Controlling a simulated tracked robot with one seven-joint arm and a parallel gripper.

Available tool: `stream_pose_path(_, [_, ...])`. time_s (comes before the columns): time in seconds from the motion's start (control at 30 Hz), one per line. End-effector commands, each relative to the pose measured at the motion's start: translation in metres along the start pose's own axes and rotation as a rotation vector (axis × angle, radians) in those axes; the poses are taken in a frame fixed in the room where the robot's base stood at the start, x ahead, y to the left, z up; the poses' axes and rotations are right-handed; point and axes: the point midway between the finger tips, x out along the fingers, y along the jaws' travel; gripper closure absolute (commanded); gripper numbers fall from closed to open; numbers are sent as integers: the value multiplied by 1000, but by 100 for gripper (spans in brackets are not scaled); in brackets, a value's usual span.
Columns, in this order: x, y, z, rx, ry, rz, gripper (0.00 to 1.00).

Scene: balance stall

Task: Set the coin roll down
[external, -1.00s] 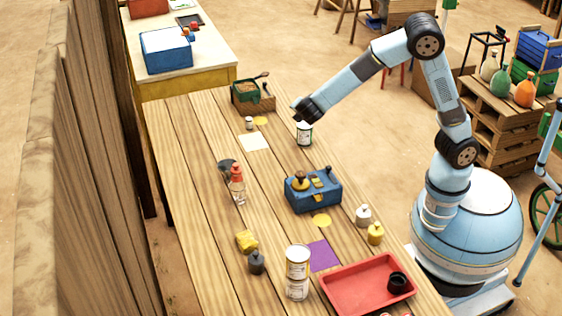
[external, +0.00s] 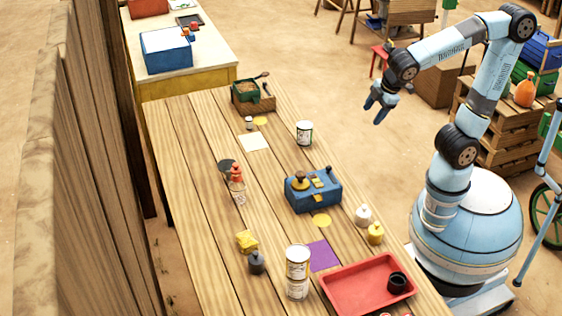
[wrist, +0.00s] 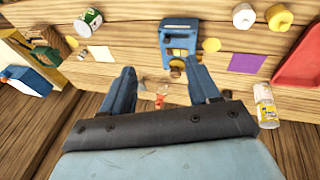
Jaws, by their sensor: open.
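No thing in view is clearly marked as a coin roll. A white cylinder with green bands (external: 304,133) stands upright on the plank table, right of the white square (external: 254,142). It also shows at the upper left of the wrist view (wrist: 89,21). My gripper (external: 374,112) is open and empty, up in the air off the table's right edge, well apart from the cylinder. In the wrist view its two fingers (wrist: 162,70) are spread with nothing between them.
A blue box with brass parts (external: 313,190) stands mid-table. A red-topped bottle (external: 237,186) is left of it. Two stacked cans (external: 297,272), a purple square (external: 323,256) and a red tray (external: 340,291) are at the near end. A wooden crate (external: 262,104) is at the far end.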

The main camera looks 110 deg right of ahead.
Motion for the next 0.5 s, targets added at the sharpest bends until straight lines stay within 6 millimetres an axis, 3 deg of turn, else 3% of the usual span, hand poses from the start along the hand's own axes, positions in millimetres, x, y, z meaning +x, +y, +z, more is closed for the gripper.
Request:
stream_pose_path(0.2, [-38,-47,33,79,127,-120,39])
stream_pose_path(0.5, [-65,-90,66,143,229,-237,39])
